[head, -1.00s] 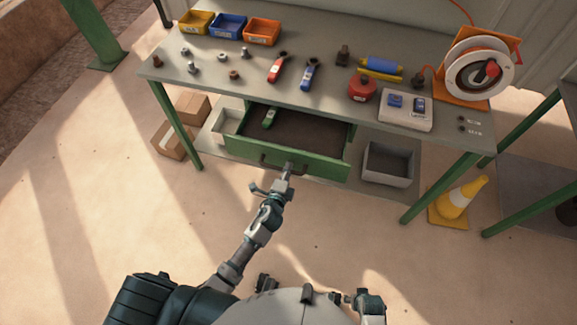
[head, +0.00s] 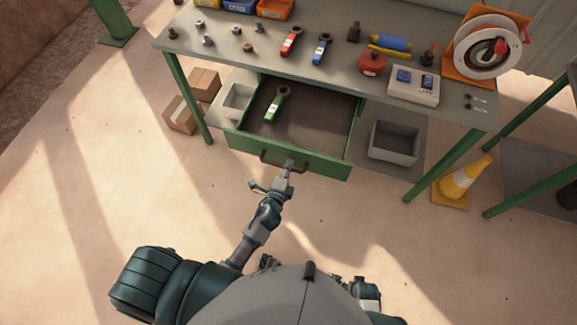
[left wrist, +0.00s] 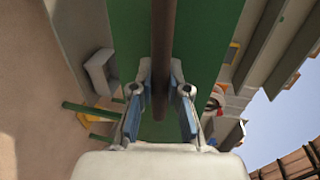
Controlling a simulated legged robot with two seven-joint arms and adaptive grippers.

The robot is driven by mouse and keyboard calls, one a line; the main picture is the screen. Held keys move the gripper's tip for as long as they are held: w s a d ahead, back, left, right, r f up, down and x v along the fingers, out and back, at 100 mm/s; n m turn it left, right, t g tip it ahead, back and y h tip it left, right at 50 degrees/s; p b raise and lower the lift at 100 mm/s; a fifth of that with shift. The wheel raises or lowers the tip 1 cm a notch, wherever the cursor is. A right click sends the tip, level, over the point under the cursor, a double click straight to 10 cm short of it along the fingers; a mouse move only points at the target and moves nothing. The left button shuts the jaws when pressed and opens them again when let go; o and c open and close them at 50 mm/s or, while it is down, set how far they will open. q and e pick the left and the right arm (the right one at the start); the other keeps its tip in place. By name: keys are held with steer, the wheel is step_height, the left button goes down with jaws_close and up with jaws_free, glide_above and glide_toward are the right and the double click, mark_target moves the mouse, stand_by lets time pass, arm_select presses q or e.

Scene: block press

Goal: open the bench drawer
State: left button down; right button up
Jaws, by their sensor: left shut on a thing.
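The bench drawer is pulled well out from under the bench, and its green front (head: 236,141) faces me. Its dark handle (head: 266,158) is on the front; it also shows as an upright bar in the left wrist view (left wrist: 160,60). My left gripper (head: 289,167) is shut on the handle, with one finger on each side of the bar in the left wrist view (left wrist: 160,105). A green wrench (head: 278,104) lies inside the drawer at the left. My right gripper cannot be made out; only parts of my body show at the bottom.
The grey bench top (head: 275,62) carries wrenches, bolts, bins and a cable reel (head: 483,46). Cardboard boxes (head: 203,86) stand at left. A grey bin (head: 394,143) sits right of the drawer, and a yellow cone (head: 461,182) farther right. The floor before the drawer is clear.

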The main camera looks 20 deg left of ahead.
arm_select(q)
steer(key=shift+s+f, duration=0.1)
steer(key=shift+f, duration=0.15)
steer(key=c, duration=1.1)
jaws_free()
steer(key=shift+c, duration=0.2)
steer(key=shift+r, duration=0.1)
steer(key=v, duration=1.1)
steer(key=shift+s, duration=0.35)
